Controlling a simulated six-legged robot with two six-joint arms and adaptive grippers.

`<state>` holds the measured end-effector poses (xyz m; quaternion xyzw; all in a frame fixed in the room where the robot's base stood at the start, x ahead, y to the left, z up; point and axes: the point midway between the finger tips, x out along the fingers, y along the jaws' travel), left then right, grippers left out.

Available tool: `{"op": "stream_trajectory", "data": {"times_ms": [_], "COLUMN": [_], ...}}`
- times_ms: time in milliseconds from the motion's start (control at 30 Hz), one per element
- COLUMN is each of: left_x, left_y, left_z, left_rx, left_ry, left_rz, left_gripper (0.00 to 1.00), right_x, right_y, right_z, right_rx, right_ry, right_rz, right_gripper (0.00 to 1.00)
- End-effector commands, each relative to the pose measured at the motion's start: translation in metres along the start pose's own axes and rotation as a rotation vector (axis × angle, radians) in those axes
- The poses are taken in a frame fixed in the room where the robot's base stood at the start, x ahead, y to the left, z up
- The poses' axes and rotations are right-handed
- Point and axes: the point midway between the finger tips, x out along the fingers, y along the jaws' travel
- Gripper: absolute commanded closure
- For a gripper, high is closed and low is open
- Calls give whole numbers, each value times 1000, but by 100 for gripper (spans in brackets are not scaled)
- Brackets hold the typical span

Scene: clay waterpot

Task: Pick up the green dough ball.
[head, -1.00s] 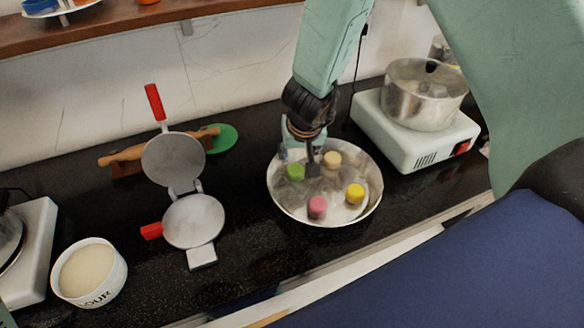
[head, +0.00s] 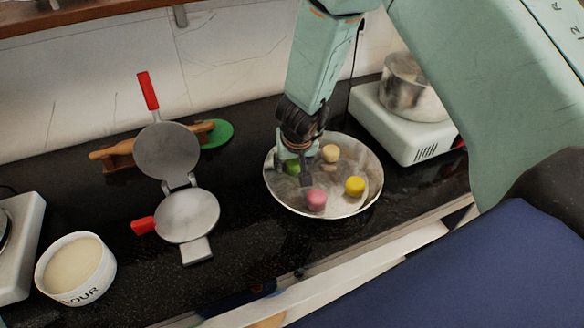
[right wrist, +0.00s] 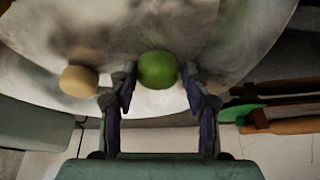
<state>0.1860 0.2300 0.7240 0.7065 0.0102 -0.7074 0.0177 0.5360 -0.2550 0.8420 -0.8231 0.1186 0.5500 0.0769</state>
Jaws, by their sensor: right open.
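The green dough ball (head: 292,168) lies in a round metal bowl (head: 369,206), partly hidden by my right gripper in the head view. In the right wrist view the green dough ball (right wrist: 157,69) sits between the fingertips, with small gaps visible at its sides. My right gripper (head: 296,172) is open and reaches down into the bowl; its fingers also show in the right wrist view (right wrist: 158,82). My left gripper is not in view.
A cream ball (head: 331,153), a pink ball (head: 316,199) and a yellow ball (head: 354,186) share the bowl. A hinged press (head: 187,217) stands left. A white stove with a pot (head: 410,90) stands right. A flour bowl (head: 76,270) is front left.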

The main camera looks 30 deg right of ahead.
Motion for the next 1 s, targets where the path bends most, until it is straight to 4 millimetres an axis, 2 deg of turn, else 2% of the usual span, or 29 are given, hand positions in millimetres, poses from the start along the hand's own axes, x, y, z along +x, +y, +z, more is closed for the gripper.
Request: {"op": "stream_trajectory", "data": {"times_ms": [67, 500, 767, 1000], "left_x": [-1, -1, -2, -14], "left_y": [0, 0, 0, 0], "left_z": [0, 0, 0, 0], "left_rx": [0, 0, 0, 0], "left_ry": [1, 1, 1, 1], "left_rz": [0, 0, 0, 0], "left_gripper": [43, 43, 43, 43], "right_x": [0, -1, -2, -14], "right_y": [0, 0, 0, 0], "right_z": [0, 0, -1, -6], "right_rx": [1, 1, 1, 3], "right_ry": [0, 0, 0, 0], "right_rz": [0, 0, 0, 0], "right_gripper": [53, 89, 89, 89]}}
